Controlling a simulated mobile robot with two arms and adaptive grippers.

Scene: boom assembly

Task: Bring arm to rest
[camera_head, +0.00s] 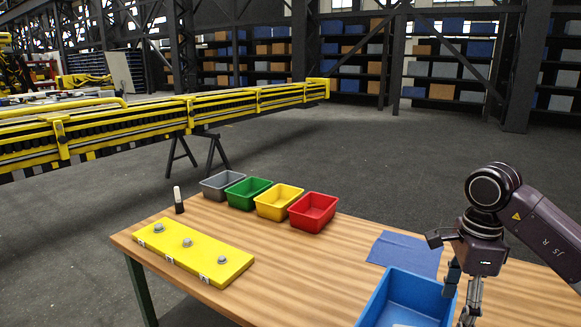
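My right arm comes in from the right edge, with its gripper (464,301) pointing down at the table's right side. The gripper is beside the right wall of a blue crate (375,305) and overlaps that wall in the picture. The lower part of the fingers runs towards the bottom edge, and their gap is not clear. I see nothing held in it. My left arm and gripper are not in view.
A blue cloth (405,252) lies behind the crate on the wooden table (290,268). Grey (222,196), green (248,205), yellow (278,215) and red (313,226) bins line the back edge. A yellow plate (210,262) with bolts and a black-white marker (178,201) are left. The table's middle is clear.

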